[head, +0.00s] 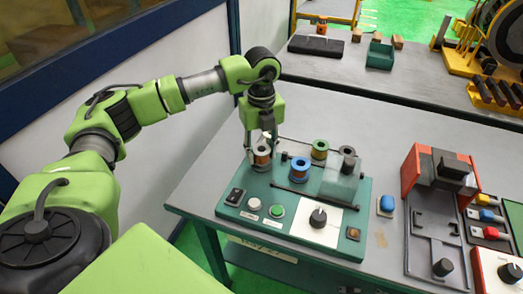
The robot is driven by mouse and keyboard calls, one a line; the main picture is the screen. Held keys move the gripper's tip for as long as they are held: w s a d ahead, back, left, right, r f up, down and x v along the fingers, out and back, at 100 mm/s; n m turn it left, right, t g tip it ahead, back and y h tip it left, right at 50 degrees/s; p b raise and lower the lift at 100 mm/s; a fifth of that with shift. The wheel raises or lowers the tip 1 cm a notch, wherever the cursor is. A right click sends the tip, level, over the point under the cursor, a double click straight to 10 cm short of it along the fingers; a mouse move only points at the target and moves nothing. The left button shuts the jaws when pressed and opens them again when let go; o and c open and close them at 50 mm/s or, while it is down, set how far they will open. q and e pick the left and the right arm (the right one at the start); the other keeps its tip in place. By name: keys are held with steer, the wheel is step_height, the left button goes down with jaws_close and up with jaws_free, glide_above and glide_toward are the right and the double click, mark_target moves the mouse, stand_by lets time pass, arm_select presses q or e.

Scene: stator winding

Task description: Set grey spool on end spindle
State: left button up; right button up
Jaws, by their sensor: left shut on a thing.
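The grey spool (262,154), with brown winding, is at the left end of the green winding machine (240,212). My left gripper (262,140) comes down from above and is shut on it. The spool is upright and over the machine's left end; I cannot tell whether it is seated or held slightly above. The end spindle cannot be made out beneath it. A blue spool (299,168) and a green spool (320,149) stand on the machine to the right. My right gripper is out of view.
A clear guard (340,183) and a dark spool (347,151) are at the machine's right. The machine's front has buttons and a black knob (318,217). A red-and-grey fixture (410,172) stands further right. The grey table (205,190) is bare left of the machine.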

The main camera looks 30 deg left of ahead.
arm_select(q)
steer(key=shift+f, duration=0.1)
stand_by(0.3)
steer(key=shift+f+b, duration=0.35)
steer(key=shift+f, duration=0.1)
stand_by(0.3)
steer(key=o, duration=1.2)
steer(key=shift+o, duration=1.2)
